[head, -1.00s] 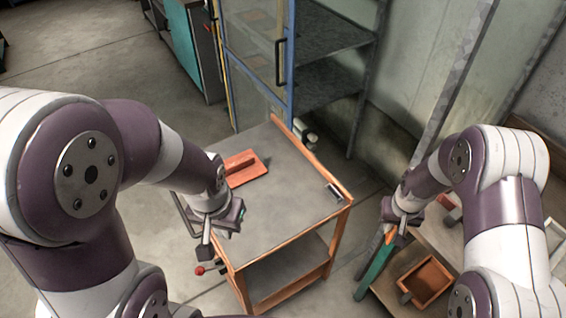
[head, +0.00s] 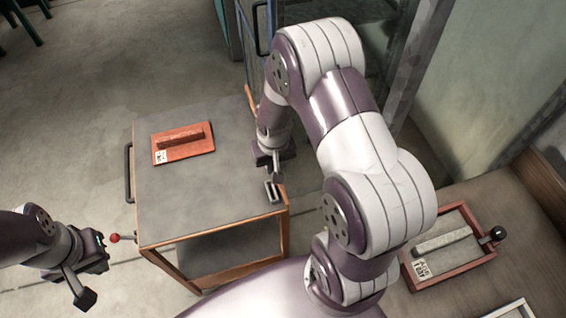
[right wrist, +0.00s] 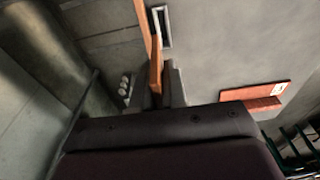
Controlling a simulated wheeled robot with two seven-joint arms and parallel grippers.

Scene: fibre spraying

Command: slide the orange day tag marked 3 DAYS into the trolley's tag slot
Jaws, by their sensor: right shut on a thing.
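The trolley (head: 215,205) has a grey top with orange edges. Its tag slot (head: 272,192), a small metal-framed holder, is at the near right corner of the top; it also shows as a dark framed slot in the right wrist view (right wrist: 162,27). My right gripper (head: 270,163) is just beyond the slot, over the trolley's right edge. In the right wrist view it is shut on a thin orange piece (right wrist: 156,68), seen edge-on, which appears to be the day tag; its marking cannot be read. My left gripper (head: 88,275) is left of the trolley; its jaw opening is unclear.
An orange board with a bar and small label (head: 183,143) lies on the trolley top, left of centre. A red-framed tray (head: 458,268) with a grey bar and label sits on the right-hand table. A red knob (head: 114,238) is near my left gripper.

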